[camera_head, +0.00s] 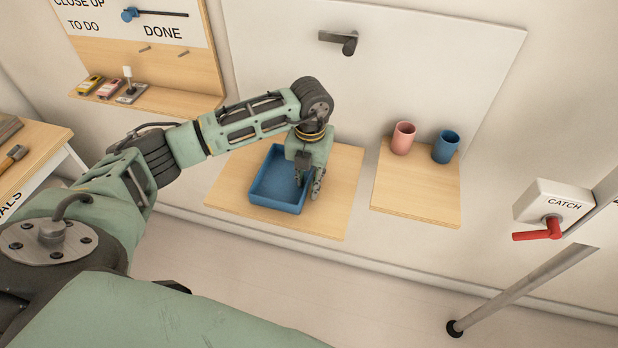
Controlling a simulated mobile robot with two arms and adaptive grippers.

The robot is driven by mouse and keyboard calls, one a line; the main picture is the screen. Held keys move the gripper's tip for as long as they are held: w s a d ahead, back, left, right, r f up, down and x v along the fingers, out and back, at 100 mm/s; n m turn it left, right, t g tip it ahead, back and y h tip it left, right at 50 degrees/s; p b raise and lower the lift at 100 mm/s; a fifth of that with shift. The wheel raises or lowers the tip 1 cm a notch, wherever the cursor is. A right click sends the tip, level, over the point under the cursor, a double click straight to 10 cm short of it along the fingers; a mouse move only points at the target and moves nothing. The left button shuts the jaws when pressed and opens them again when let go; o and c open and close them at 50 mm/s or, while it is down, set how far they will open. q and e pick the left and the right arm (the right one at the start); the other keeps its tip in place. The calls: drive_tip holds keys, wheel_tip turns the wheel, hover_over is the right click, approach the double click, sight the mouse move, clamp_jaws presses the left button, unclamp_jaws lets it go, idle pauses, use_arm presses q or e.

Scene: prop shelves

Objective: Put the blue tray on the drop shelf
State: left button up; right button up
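The blue tray (264,193) is a shallow rectangular tray lying flat on a wooden shelf (338,205) below a white wall panel. My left gripper (311,186) points down at the tray's right side. Its fingers appear to stand on either side of the right wall, one inside and one outside. I cannot tell whether they are closed on that wall. The tray's upper right corner is hidden behind my gripper. No shelf in view is labelled as the drop shelf. My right gripper is not in view.
A second wooden shelf (412,196) on the right holds a pink cup (402,138) and a blue cup (445,147). A box marked CATCH (548,200) has a red lever (538,234), with a metal bar (520,290) below. A board with small items (150,75) hangs upper left.

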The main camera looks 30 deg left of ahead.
use_arm(q)
drive_tip(key=shift+r, duration=0.25)
drive_tip(key=shift+w+r, duration=0.1)
drive_tip(key=shift+r, duration=0.2)
wheel_tip(320, 180, up, 11)
drive_tip(key=b, duration=0.3)
drive_tip(key=shift+r, duration=0.15)
drive_tip(key=shift+d, duration=0.1)
